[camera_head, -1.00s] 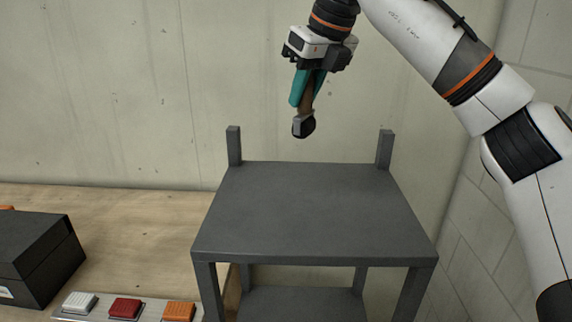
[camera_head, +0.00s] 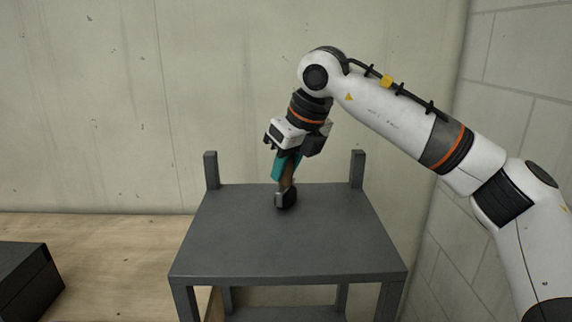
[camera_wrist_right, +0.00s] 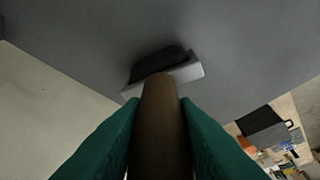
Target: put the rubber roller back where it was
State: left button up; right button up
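The rubber roller (camera_head: 286,199) has a brown handle, a grey metal bracket and a black roller. My right gripper (camera_head: 286,172), with teal fingers, is shut on its handle. The roller hangs head-down over the back part of the dark grey shelf top (camera_head: 290,245). In the right wrist view, the brown handle (camera_wrist_right: 160,125) sits between the teal fingers and the black roller head (camera_wrist_right: 158,65) is close to the grey surface. I cannot tell whether it touches. My left gripper is not in view.
Two short posts, left (camera_head: 211,170) and right (camera_head: 357,169), rise at the shelf's back corners. The rest of the shelf top is bare. A black box (camera_head: 28,285) stands on the wooden table (camera_head: 110,255) at left. A concrete wall is behind.

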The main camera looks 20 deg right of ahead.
jog(key=o, duration=0.4)
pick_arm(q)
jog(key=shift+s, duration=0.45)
pick_arm(e)
jog(key=shift+o, duration=0.2)
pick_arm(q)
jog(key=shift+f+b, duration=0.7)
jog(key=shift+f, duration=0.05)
pick_arm(e)
jog(key=v, duration=1.2)
